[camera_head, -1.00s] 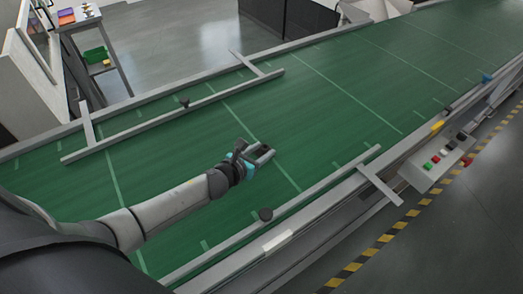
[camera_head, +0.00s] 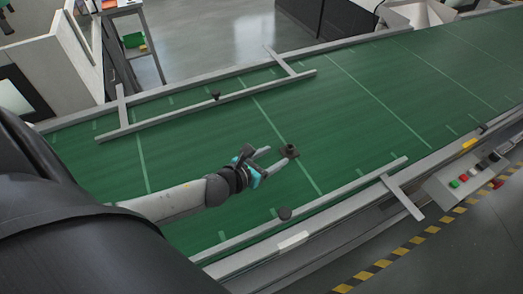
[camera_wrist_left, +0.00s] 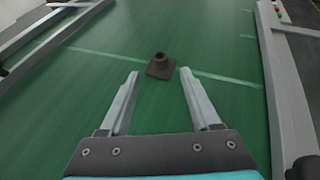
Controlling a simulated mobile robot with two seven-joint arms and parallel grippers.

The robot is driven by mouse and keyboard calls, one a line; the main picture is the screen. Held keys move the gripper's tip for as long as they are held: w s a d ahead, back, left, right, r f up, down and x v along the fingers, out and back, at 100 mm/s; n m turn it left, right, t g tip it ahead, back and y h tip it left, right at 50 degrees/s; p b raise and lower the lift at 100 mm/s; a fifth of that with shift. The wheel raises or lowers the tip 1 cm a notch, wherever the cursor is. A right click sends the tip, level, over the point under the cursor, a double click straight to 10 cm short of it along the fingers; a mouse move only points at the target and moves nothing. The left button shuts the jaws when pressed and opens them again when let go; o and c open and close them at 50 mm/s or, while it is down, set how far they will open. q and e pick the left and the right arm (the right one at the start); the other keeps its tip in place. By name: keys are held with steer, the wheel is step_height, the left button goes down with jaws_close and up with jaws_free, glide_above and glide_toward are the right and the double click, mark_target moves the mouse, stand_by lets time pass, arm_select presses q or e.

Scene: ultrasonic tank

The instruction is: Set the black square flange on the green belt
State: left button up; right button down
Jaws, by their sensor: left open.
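The black square flange (camera_head: 290,151) lies on the green belt (camera_head: 350,120), its square base down and its round neck up. In the left wrist view the flange (camera_wrist_left: 161,66) sits just beyond the fingertips, between their lines and apart from both. My left gripper (camera_head: 275,159) is open and empty, low over the belt; its two fingers also show in the left wrist view (camera_wrist_left: 158,73). My right gripper is in neither view.
Grey guide rails (camera_head: 215,105) run along the belt's far side and near side (camera_head: 310,207). A dark knob (camera_head: 285,213) stands by the near rail. A control box with buttons (camera_head: 470,177) is at the right. The belt beyond the flange is clear.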

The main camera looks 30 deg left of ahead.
arm_select(q)
steer(key=shift+v, duration=2.35)
